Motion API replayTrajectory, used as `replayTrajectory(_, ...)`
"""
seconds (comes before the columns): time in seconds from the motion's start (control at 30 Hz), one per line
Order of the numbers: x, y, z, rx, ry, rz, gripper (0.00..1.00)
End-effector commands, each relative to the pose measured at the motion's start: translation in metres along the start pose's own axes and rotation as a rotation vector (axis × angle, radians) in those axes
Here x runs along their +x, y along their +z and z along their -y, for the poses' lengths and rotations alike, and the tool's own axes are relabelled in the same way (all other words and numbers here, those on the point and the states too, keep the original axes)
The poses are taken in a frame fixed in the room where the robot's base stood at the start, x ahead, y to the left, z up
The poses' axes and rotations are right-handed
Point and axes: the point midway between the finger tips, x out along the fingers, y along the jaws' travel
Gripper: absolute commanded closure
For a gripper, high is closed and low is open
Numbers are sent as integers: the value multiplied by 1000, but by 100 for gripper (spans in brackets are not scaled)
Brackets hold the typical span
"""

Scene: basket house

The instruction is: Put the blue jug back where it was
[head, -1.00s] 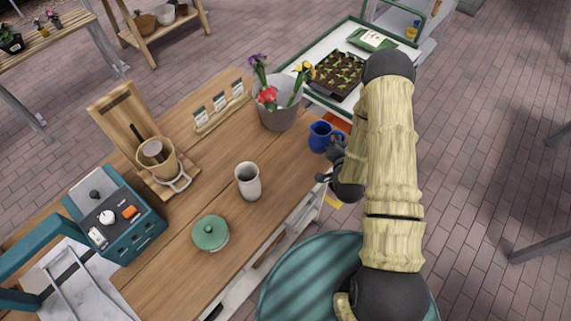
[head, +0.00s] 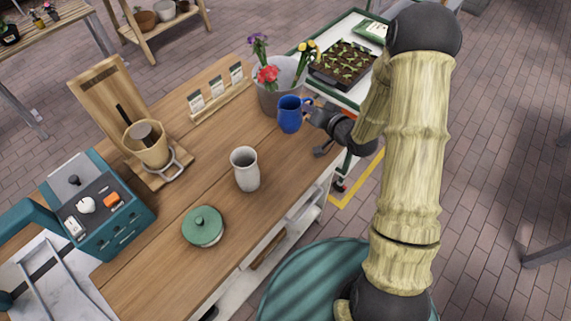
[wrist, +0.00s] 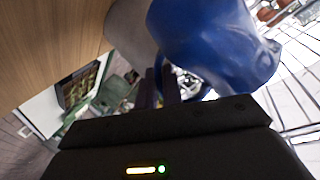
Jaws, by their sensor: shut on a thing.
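The blue jug (head: 290,115) is upright at the right end of the wooden table (head: 262,205), just in front of the grey flower bucket in the head view. My gripper (head: 313,111) reaches it from the right and is shut on its handle side. In the wrist view the jug (wrist: 215,45) fills the top, close beyond my gripper (wrist: 167,88), and hides part of the fingertips. I cannot tell whether the jug's base touches the table.
The flower bucket (head: 270,100) stands close behind the jug. A white-grey cup (head: 245,170) and a green lidded pot (head: 203,227) stand nearer. A seed tray (head: 343,64) lies on the bench behind. Bare tabletop lies between the cup and the bucket.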

Motion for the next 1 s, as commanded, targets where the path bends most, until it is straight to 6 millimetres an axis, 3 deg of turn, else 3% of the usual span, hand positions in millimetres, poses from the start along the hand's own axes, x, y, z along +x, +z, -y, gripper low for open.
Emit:
replayTrajectory(0.3, 4, 18, 18, -76, -198, 154, 100)
replayTrajectory(0.53, 0, 22, 25, -95, -257, 202, 100)
replayTrajectory(0.87, 0, 23, 25, -94, -258, 204, 100)
replayTrajectory(1.0, 4, 32, 16, -91, -257, 206, 100)
